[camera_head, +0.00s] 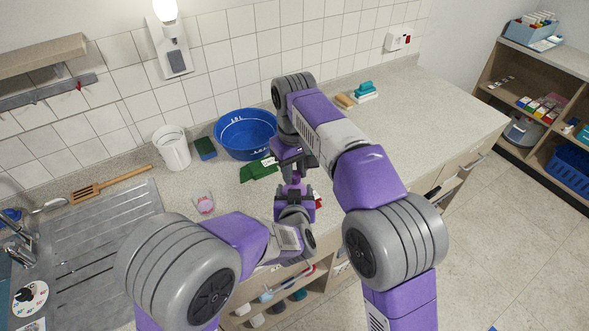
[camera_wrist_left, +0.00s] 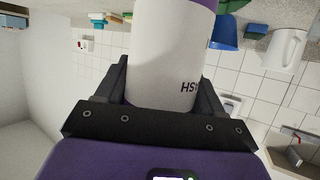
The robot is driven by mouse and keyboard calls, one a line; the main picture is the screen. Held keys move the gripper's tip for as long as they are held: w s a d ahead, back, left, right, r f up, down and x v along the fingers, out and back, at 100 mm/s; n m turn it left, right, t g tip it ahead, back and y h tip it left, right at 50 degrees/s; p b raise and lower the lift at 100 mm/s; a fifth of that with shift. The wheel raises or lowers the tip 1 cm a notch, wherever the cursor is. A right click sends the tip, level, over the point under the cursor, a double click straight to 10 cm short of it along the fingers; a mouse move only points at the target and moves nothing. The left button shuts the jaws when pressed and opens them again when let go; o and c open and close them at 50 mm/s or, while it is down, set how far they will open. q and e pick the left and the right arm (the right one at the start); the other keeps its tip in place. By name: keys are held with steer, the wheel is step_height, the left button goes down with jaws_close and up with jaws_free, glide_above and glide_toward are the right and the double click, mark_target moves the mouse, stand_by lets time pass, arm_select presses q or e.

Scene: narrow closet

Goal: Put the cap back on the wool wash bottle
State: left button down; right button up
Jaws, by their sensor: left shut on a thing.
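The wool wash bottle (camera_wrist_left: 172,60) fills the middle of the left wrist view. It is white with dark lettering and a purple band at the picture's top edge. My left gripper (camera_wrist_left: 165,95) is shut on it, one dark finger on each side. In the head view a small purple part (camera_head: 294,188) shows between my two grippers, probably the bottle's upper end. My right gripper (camera_head: 294,162) is just above it, pointing down. Its fingertips are small and partly hidden, so I cannot tell whether they hold anything. I cannot make out the cap for certain.
A blue basin (camera_head: 246,134), a white jug (camera_head: 172,148), a green cloth (camera_head: 258,171) and a pink-and-white item (camera_head: 204,204) are on the counter. A wooden spatula (camera_head: 105,186) lies by the draining board (camera_head: 95,235). The counter at right (camera_head: 440,105) is clear.

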jaws_close()
steer(key=o, duration=1)
jaws_free()
steer(key=shift+r, duration=0.1)
steer(key=shift+r, duration=3.65)
steer(key=shift+w+f, duration=0.1)
